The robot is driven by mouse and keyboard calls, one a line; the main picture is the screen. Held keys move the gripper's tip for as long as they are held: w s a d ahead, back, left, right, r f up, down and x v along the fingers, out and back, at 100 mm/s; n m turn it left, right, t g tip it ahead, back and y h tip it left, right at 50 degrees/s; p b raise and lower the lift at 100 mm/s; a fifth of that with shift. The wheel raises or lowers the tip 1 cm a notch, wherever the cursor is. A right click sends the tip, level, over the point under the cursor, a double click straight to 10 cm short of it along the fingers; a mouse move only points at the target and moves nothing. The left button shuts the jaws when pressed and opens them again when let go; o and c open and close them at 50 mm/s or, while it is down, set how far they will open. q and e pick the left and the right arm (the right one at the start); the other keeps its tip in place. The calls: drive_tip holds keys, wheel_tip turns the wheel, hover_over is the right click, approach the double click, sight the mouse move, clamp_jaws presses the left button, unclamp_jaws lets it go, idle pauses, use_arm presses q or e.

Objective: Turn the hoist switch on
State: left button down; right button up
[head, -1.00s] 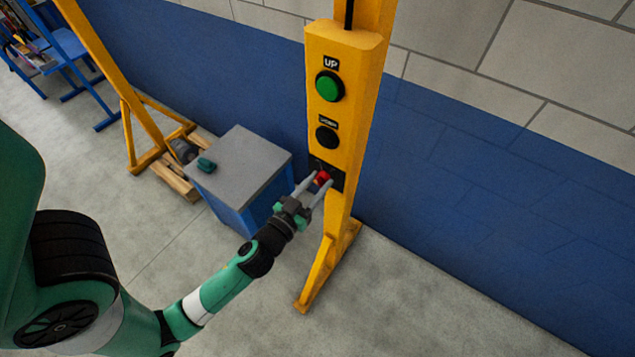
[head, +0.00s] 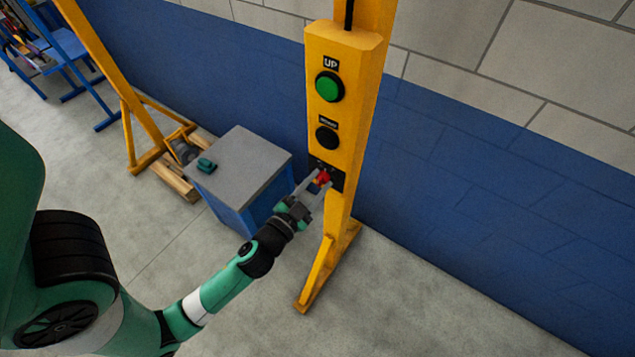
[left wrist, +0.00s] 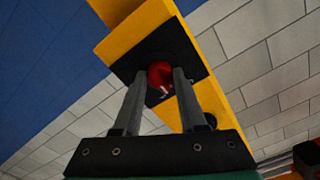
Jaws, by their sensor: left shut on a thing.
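The hoist switch is a red knob (head: 322,178) on a black plate at the bottom of the yellow control box (head: 343,110). It also shows in the left wrist view as a red knob (left wrist: 160,75) on a black square plate (left wrist: 150,52). My left gripper (head: 319,184) is shut on the red knob, one finger on each side of it, as the left wrist view (left wrist: 158,92) also shows. The fingers hide part of the knob, and its exact setting is hard to read. My right gripper is not in view.
Above the knob are a green UP button (head: 329,86) and a black button (head: 327,137). A blue cabinet with a grey top (head: 245,165) stands to the left, a small teal item (head: 206,165) on it. The yellow post's foot (head: 322,280) rests on open floor.

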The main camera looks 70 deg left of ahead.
use_arm(q)
drive_tip(key=m, duration=0.5)
drive_tip(key=shift+m+p, duration=0.35)
drive_tip(key=shift+m, duration=0.05)
idle(0.3)
drive_tip(key=shift+c, duration=2.3)
unclamp_jaws()
